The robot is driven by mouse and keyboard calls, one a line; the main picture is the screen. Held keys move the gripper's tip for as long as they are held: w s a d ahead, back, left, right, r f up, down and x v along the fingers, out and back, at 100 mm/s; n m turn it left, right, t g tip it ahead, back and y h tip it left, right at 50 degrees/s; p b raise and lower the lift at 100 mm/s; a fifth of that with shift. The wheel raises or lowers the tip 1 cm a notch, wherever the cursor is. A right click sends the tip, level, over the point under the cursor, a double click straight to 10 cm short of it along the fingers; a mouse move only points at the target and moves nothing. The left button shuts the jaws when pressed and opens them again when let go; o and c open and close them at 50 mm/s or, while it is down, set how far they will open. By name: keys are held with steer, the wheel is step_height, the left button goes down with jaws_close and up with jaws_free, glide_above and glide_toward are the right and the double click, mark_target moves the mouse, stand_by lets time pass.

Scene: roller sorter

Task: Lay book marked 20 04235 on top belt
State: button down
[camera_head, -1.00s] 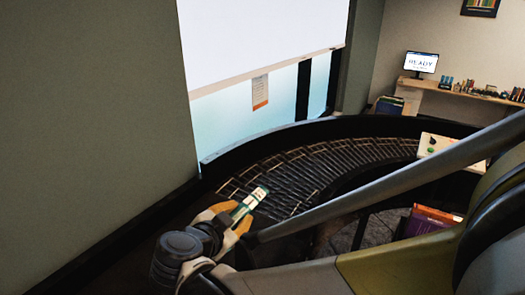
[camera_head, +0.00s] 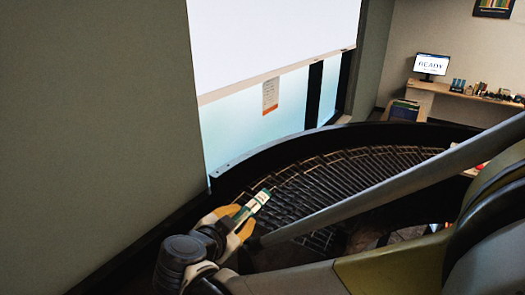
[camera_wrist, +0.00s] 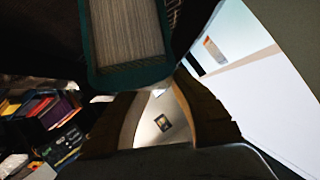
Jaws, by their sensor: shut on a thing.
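My gripper (camera_head: 240,222) is shut on a slim book (camera_head: 257,201) with a green-teal cover and a pale label; the print on it is too small to read. The book sticks out from the yellow-tan fingers over the near left end of the curved roller belt (camera_head: 345,180). I cannot tell whether it touches the rollers. In the wrist view the book (camera_wrist: 127,38) shows its page edges and teal cover at the top, beyond the fingers.
A dark raised rim (camera_head: 290,148) runs along the belt's far side, beside a window with a white blind (camera_head: 270,40). A wall (camera_head: 90,130) stands close on the left. A desk with a screen (camera_head: 431,65) is at the back right. The rollers in view look clear.

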step_height(320, 180, down, 10)
steer(key=b, duration=0.7)
steer(key=shift+b, duration=0.3)
steer(key=c, duration=1.2)
jaws_free()
steer(key=shift+o, duration=0.2)
steer(key=shift+s+r, duration=0.1)
